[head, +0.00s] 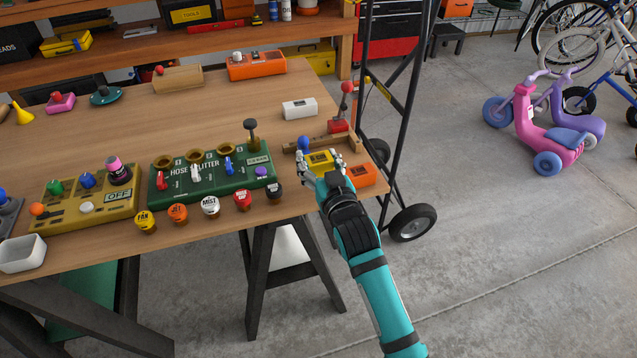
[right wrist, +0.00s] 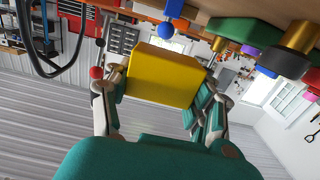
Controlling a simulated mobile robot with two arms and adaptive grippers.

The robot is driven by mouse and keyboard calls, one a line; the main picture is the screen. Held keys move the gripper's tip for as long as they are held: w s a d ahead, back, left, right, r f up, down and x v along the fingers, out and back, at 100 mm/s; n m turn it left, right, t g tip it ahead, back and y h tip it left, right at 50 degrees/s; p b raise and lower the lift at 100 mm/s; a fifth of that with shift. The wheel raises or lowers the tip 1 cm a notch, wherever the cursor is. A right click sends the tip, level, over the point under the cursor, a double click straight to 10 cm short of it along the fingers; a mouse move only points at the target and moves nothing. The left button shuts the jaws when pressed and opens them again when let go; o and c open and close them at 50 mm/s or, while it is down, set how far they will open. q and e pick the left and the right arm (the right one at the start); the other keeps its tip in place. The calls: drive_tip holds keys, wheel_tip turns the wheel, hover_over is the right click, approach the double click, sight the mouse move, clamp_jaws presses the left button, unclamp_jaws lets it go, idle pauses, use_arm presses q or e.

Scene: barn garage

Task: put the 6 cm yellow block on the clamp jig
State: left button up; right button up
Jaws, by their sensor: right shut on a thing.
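The yellow block (head: 320,159) is held between the fingers of my right gripper (head: 322,168), near the right end of the workbench. In the right wrist view the yellow block (right wrist: 165,75) fills the space between the two fingers (right wrist: 160,98). A brown wooden piece (head: 338,141) just behind it, with a blue ball knob (head: 304,143) at its left end, appears to be part of the clamp jig. The blue knob also shows in the right wrist view (right wrist: 165,30). My arm and the block hide part of the jig; I cannot tell whether the block touches it.
An orange block (head: 362,175) sits right beside my gripper at the bench edge. The green hose splitter (head: 215,180) stands to the left. A red-handled clamp (head: 340,125) and a white box (head: 299,108) are behind. A black hand truck (head: 397,130) stands off the right end.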

drive_tip(key=shift+f, duration=2.85)
drive_tip(key=shift+f, duration=0.2)
drive_tip(key=o, duration=1.1)
drive_tip(key=shift+o, duration=0.2)
drive_tip(key=shift+f+b, duration=0.1)
drive_tip(key=shift+b, duration=0.2)
drive_tip(key=v, duration=1.7)
drive_tip(key=shift+s, duration=0.3)
